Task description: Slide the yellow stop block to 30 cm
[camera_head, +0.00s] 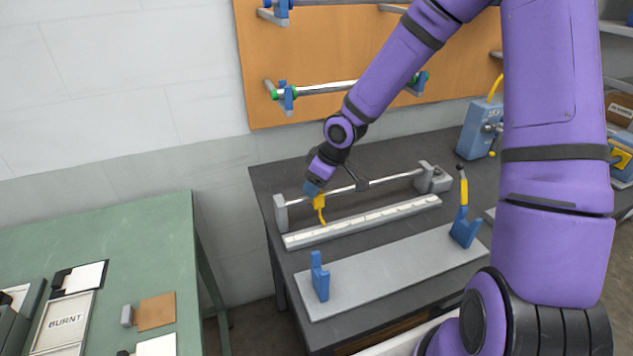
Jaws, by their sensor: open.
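The yellow stop block (319,202) sits on a thin metal rod above a pale scale bar (362,222), towards the rod's left end. Its yellow pointer reaches down to the scale. The scale's figures are too small to read. My gripper (314,189) is at the end of my purple arm, right at the top of the stop block. It looks open. The fingers are small and partly hidden, so I cannot tell whether they straddle or touch the block.
Grey end posts hold the rod at left (281,213) and right (440,181). A grey plate (385,280) with blue uprights (320,278) lies in front. A blue machine (480,128) stands at the back right. A green table (120,235) is at the left.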

